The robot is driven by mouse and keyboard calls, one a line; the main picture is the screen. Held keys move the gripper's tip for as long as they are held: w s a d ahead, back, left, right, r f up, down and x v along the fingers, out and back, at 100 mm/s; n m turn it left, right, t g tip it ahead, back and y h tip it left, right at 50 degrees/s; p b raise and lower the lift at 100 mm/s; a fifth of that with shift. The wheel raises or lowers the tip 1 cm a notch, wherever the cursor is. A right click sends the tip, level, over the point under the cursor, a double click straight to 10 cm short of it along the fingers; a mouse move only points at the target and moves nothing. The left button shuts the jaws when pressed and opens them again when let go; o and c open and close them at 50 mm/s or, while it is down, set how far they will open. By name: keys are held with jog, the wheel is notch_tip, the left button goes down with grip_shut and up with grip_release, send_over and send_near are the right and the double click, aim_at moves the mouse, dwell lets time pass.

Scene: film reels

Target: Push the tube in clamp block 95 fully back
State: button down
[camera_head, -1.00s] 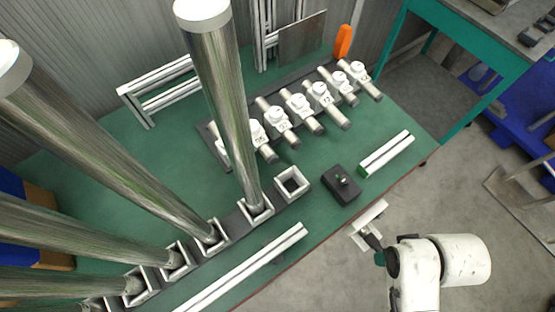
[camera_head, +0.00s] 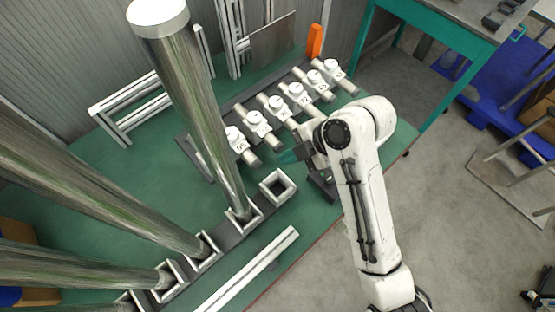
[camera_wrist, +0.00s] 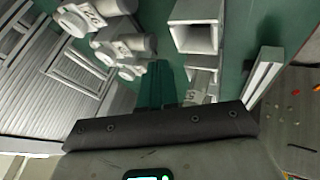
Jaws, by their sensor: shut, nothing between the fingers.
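A row of white clamp blocks (camera_head: 257,122), each with a round knob and a short grey metal tube, stands on a dark strip on the green bench. Their numbers are too small to read surely, so I cannot tell which is block 95. The nearest block (camera_head: 237,140) has its tube end (camera_head: 252,159) jutting toward the bench front. My gripper (camera_head: 286,158) is shut and empty, just right of that tube end, with no clear contact. In the wrist view, my shut teal fingers (camera_wrist: 163,75) point over the green bench, with labelled clamp blocks (camera_wrist: 118,48) at upper left.
Tall metal columns (camera_head: 200,105) rise from square sockets at left. An empty square socket (camera_head: 278,186) lies close below my gripper. A white rail (camera_head: 248,270) lies along the front. An orange piece (camera_head: 314,41) stands behind.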

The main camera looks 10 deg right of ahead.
aim_at(247, 150)
jog(key=x, duration=0.9)
jog(key=shift+a+f, duration=0.1)
jog(key=shift+f, duration=0.05)
jog(key=w+a+b, duration=0.1)
jog(key=w+a, duration=0.1)
jog(key=w, duration=0.1)
jog(key=w+a+b, duration=0.1)
jog(key=w, duration=0.1)
jog(key=shift+w+a+f+b, duration=0.1)
jog(key=shift+w+a+b, duration=0.1)
jog(key=shift+a+b, duration=0.1)
jog(key=shift+w+a, duration=0.2)
jog(key=shift+w, duration=0.05)
jog(key=shift+r, duration=0.3)
